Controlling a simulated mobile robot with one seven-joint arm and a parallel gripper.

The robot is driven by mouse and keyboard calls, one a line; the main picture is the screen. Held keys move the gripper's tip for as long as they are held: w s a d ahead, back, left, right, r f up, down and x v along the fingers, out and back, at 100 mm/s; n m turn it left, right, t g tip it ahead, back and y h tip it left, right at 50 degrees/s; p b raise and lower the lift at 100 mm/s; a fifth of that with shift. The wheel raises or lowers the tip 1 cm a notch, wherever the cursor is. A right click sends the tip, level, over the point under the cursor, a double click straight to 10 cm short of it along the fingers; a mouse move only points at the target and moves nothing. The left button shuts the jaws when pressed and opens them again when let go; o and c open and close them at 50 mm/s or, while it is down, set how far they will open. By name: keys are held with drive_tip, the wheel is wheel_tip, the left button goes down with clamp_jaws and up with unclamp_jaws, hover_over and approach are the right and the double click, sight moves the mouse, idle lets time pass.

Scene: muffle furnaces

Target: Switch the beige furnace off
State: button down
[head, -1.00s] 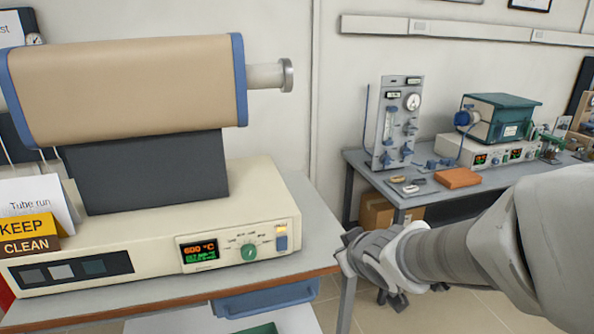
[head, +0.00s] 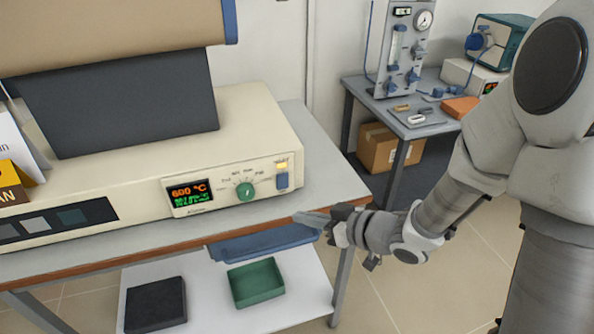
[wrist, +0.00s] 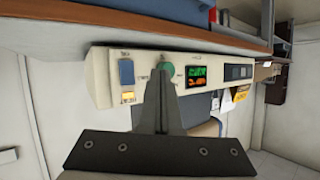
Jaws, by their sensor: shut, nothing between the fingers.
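The beige furnace (head: 110,30) is a tube furnace on a cream control base (head: 120,190). Its front panel has a lit display (head: 188,196) reading 600 °C, a green knob (head: 246,191), and a blue switch (head: 282,181) with a glowing amber lamp (head: 282,166) above it. My gripper (head: 305,218) is shut and empty, below and right of the switch by the bench's front edge. In the upside-down wrist view, the shut fingers (wrist: 167,92) overlap the panel near the knob (wrist: 166,69). The blue switch (wrist: 126,72) is left of them, its lamp (wrist: 128,97) lit.
The bench (head: 318,160) has a wooden front edge. Below it are a blue drawer or tray (head: 262,242), a green tray (head: 256,284) and a dark box (head: 155,305). A second table (head: 350,88) with other equipment stands behind right.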

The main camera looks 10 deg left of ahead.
drive_tip(key=shift+s+a+f, duration=0.1)
drive_tip(key=shift+s+a, duration=0.05)
idle(0.3)
drive_tip(key=p, duration=0.1)
approach(277, 182)
drive_tip(key=a+f, duration=0.3)
drive_tip(key=shift+w+a+r, duration=0.25)
drive_tip(key=shift+w+a, duration=0.3)
drive_tip(key=shift+w+p, duration=0.1)
drive_tip(key=shift+p, duration=0.25)
idle(1.3)
drive_tip(key=shift+w+a, duration=0.2)
drive_tip(key=shift+w, duration=0.05)
drive_tip(key=shift+w+a+r+p, duration=0.1)
drive_tip(key=shift+w+a+p, duration=0.05)
drive_tip(key=shift+w+p, duration=0.15)
idle(0.6)
drive_tip(key=shift+s, duration=0.2)
drive_tip(key=shift+s+d, duration=0.35)
drive_tip(key=shift+s, duration=0.15)
